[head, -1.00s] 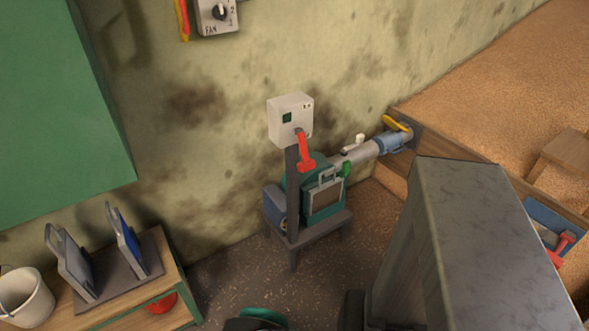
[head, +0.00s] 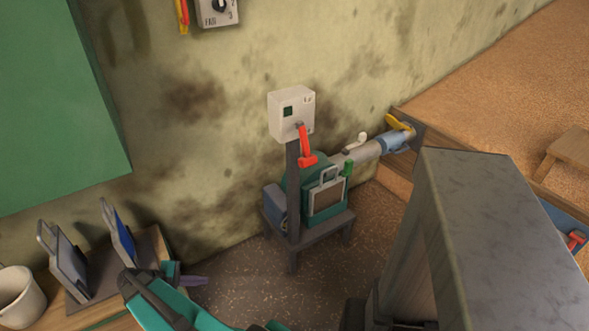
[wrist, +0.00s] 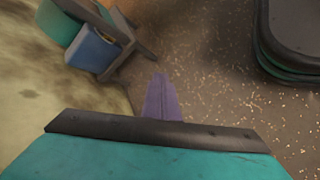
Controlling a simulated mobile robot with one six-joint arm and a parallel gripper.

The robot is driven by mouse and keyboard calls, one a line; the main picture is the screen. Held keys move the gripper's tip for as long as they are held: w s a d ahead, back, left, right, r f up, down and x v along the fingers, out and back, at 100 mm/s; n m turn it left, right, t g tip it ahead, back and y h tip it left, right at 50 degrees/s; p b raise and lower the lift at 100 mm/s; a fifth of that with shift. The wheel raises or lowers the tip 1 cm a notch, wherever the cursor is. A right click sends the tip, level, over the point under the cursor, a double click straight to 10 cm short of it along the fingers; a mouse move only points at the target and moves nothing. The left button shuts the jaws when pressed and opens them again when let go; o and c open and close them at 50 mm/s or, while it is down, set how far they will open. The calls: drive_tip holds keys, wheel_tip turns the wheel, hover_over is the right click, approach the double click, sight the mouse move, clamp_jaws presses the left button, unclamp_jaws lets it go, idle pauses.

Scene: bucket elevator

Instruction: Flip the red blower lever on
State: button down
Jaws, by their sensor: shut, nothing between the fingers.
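The red blower lever (head: 305,147) hangs down from the front of a white switch box (head: 291,115) on a dark post, in the head view. The teal blower (head: 307,179) stands on a small dark stand behind and below it. My gripper (head: 204,281) is at the lower left of the head view, left of and below the lever and well apart from it. Its purple fingers are shut and empty; they also show in the wrist view (wrist: 161,98), pointing over the floor. The lever is not visible in the wrist view; part of the blower's blue side (wrist: 95,47) is.
A bench at the lower left holds a white bucket (head: 18,292) and panels in a rack (head: 125,232). A green cabinet (head: 55,110) juts in at upper left. A grey pipe runs to a wooden grain bin wall (head: 392,180). Floor is clear before the blower.

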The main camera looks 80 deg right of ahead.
drive_tip(key=s+d+r+m+g+h+b, duration=0.1)
drive_tip(key=s+d+r+g, duration=0.15)
drive_tip(key=d+r, duration=0.5)
drive_tip(key=s+d+r+m+g+h+b, duration=0.1)
drive_tip(key=s+d+r+h+b, duration=0.2)
drive_tip(key=d, duration=0.8)
drive_tip(key=s+d+r+m+g, duration=0.2)
drive_tip(key=s+d+r, duration=0.3)
drive_tip(key=r, duration=0.4)
drive_tip(key=s+d+r+m+g+y+b, duration=0.1)
drive_tip(key=s+d+r+g, duration=0.3)
drive_tip(key=r, duration=0.5)
drive_tip(key=s+d+m, duration=0.1)
drive_tip(key=s+d, duration=0.1)
drive_tip(key=d, duration=0.1)
drive_tip(key=shift+d+m, duration=0.2)
drive_tip(key=shift+m, duration=0.1)
drive_tip(key=shift+s, duration=0.15)
drive_tip(key=x, duration=1)
drive_tip(key=shift+a, duration=0.1)
drive_tip(key=shift+s+a+r, duration=0.35)
drive_tip(key=shift+s+a, duration=0.3)
drive_tip(key=shift+a, duration=0.05)
drive_tip(key=shift+s+a+r, duration=0.3)
drive_tip(key=shift+s+a, duration=0.35)
